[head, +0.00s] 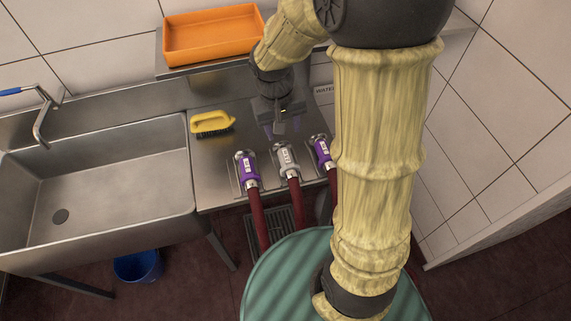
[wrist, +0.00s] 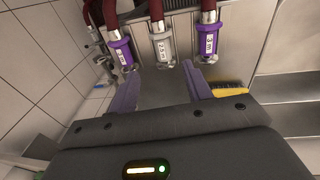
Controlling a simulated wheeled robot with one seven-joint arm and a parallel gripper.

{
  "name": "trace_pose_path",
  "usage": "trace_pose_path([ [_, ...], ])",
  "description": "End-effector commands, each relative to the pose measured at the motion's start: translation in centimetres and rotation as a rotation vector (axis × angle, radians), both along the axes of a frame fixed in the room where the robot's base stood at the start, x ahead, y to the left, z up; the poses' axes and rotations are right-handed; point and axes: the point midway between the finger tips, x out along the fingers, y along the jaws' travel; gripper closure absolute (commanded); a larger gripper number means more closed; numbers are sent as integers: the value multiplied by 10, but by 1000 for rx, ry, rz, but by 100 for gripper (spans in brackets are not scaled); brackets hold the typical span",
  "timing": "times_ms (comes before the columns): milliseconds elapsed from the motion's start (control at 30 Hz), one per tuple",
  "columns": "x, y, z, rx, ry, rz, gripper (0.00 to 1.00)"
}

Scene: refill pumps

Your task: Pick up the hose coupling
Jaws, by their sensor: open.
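Three hose couplings lie in a row on the steel counter. In the head view there is a purple one on the left (head: 246,167), a grey one in the middle (head: 285,158) and a purple one on the right (head: 323,150). Each joins a dark red hose. The wrist view shows the grey coupling (wrist: 164,48) between the purple ones (wrist: 121,49) (wrist: 208,42). My gripper (head: 278,127) is behind the grey coupling, over the counter. Its fingers (wrist: 162,84) are spread, with nothing between them, apart from the couplings. The labels are too small to read.
A yellow brush (head: 211,122) lies left of my gripper. An orange tray (head: 212,35) sits on the shelf behind. A sink (head: 110,190) is at left, a blue bucket (head: 137,266) below it. Tiled walls close the back and right.

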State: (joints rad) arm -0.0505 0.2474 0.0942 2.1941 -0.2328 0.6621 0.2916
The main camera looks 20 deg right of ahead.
Motion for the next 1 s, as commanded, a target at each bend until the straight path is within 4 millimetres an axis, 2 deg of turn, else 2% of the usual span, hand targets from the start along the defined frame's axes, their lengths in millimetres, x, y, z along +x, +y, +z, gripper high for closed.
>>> trace_pose_path([
  [33, 17, 6, -26, -28, 21, 0, 51],
  [100, 36, 12, -39, -71, 42, -9, 51],
  [200, 55, 17, -50, -121, 57, -27, 51],
  [300, 65, 19, -53, -146, 61, -39, 51],
  [700, 65, 18, -54, -151, 64, -42, 51],
  [833, 65, 14, -68, -152, 66, -42, 51],
  [1000, 65, 7, -96, -151, 68, -41, 51],
])
